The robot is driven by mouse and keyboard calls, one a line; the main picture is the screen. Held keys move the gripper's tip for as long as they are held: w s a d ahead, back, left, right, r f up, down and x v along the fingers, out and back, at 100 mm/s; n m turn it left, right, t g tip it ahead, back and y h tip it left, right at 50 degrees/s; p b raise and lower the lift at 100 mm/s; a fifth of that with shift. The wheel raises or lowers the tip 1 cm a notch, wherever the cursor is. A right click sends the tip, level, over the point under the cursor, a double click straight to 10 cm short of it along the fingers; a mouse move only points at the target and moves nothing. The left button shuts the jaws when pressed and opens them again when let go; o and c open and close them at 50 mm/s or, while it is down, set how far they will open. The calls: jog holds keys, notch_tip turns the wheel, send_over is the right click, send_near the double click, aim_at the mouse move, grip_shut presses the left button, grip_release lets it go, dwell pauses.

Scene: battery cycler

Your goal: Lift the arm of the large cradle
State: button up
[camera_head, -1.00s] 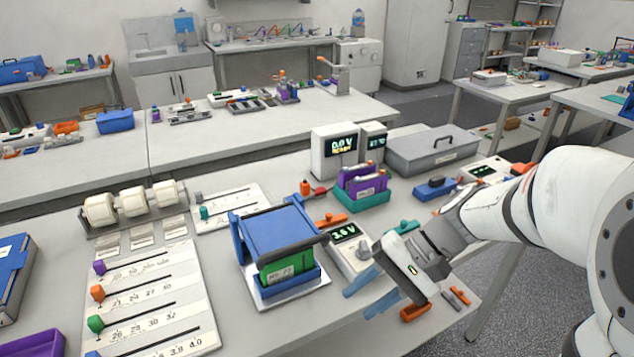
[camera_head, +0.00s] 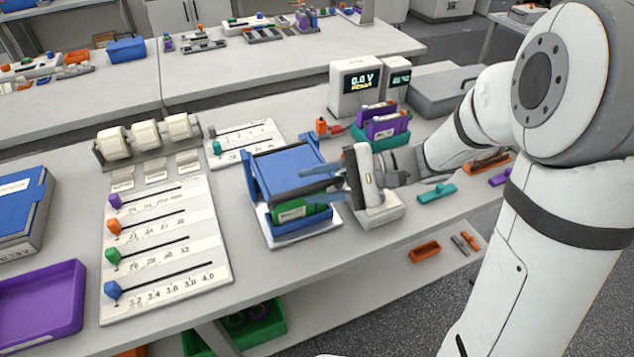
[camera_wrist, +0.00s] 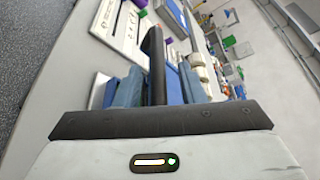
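The large cradle stands on a white base plate (camera_head: 275,238) on the bench, with a green cell (camera_head: 291,213) in it. Its blue arm (camera_head: 285,165) lies over the cell, with a dark bar (camera_head: 297,193) along the front. My gripper (camera_head: 332,189) reaches in from the right at bar height, its fingers pointing left at the bar's right end. In the wrist view the dark bar (camera_wrist: 156,62) runs between the two blue fingers (camera_wrist: 155,90), with a gap showing at the right finger. The fingers look open around the bar; contact is not clear.
A slider board (camera_head: 165,255) lies to the left of the cradle. The bench's front edge is close.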

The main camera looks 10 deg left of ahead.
jog(key=shift+s+a, duration=0.1)
jog(key=shift+a, duration=0.15)
grip_shut()
jog(key=shift+f, duration=0.1)
dwell(0.4)
